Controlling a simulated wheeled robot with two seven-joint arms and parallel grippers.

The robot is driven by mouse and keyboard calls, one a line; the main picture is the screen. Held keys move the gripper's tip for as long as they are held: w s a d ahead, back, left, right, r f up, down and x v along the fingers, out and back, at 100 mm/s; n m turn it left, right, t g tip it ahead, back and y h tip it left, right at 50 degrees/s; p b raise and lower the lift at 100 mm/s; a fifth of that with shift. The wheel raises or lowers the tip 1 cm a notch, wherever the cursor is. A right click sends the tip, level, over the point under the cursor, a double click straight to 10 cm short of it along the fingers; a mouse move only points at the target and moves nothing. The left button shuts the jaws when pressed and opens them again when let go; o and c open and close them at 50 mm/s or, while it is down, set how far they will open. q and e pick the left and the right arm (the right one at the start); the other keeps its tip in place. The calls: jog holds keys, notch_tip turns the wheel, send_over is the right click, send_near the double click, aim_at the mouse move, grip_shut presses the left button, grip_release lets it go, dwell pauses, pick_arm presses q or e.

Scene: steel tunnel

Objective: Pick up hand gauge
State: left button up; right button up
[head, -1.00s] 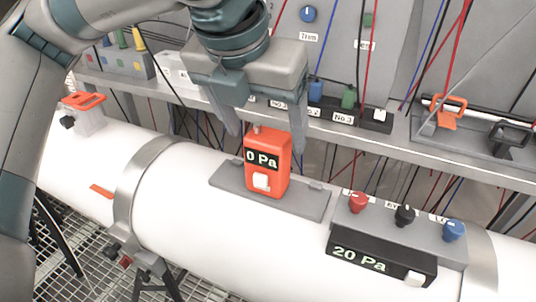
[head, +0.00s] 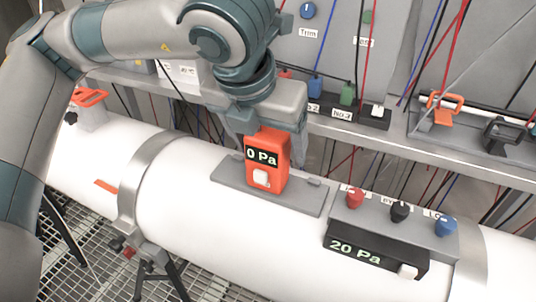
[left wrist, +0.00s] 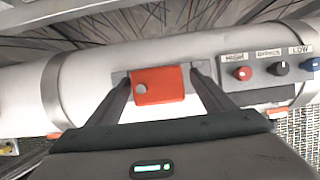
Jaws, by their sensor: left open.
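The hand gauge (head: 267,160) is an orange box with a "0 Pa" display and a white button. It stands upright on a grey plate (head: 225,173) on top of the white pipe. My left gripper (head: 270,150) is open and points down over the gauge, with one finger on each side. In the left wrist view the gauge (left wrist: 159,85) shows between the two spread fingertips (left wrist: 160,80), apart from both. My right gripper is in neither view.
A control box (head: 380,245) with red, black and blue knobs and a "20 Pa" display sits right of the plate. A steel shelf (head: 335,132) with labelled connectors runs behind. Steel bands (head: 130,195) circle the white pipe (head: 210,230).

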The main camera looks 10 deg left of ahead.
pick_arm(q)
jog(key=shift+w+f+p, duration=0.2)
jog(key=shift+f+p, duration=0.1)
jog(key=shift+p, duration=0.05)
jog(key=shift+p+x, duration=0.5)
jog(key=shift+x, duration=0.55)
jog(key=shift+w+f, duration=0.25)
jog(key=shift+f, duration=0.4)
jog(key=c, duration=1.3)
